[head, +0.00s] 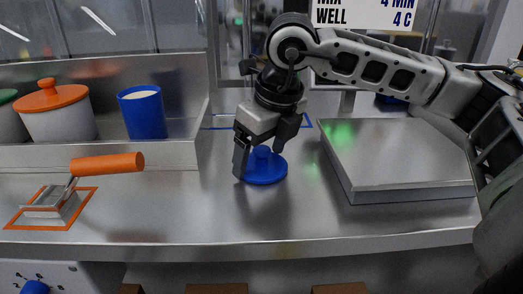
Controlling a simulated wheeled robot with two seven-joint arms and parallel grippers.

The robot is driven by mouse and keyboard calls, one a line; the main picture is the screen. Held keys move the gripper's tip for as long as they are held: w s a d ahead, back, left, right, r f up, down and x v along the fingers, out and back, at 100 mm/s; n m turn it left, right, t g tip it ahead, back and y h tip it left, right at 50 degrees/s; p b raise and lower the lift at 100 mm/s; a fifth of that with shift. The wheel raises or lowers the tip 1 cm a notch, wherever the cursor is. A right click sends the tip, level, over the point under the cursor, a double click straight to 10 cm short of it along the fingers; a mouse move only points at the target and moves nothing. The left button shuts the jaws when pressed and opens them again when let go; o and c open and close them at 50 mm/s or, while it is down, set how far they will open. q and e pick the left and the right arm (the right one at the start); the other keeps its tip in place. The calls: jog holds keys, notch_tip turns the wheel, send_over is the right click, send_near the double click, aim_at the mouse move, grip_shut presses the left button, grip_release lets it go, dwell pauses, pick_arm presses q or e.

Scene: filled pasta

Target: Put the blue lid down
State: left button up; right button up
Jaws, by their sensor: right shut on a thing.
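The blue lid (265,171) is a round disc with a knob on top, in the middle of the head view. It is low over the steel counter (225,222); I cannot tell for sure whether it touches the surface. My right gripper (260,158) comes down from above and is shut on the lid's knob, with its fingers on either side. My left gripper is not in view.
A grey metal slab (395,150) lies just right of the lid. A blue container (142,113) and an orange-lidded pot (55,112) stand at the back left. An orange-handled tool (105,164) lies front left. Counter in front of the lid is clear.

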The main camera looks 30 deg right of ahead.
aim_at(275, 171)
jog(key=shift+f, duration=0.15)
jog(key=o, duration=0.9)
jog(key=shift+c, duration=0.2)
jog(key=shift+r, duration=0.3)
jog(key=p+v, duration=0.1)
jog(key=v, duration=1)
jog(key=shift+r, duration=0.45)
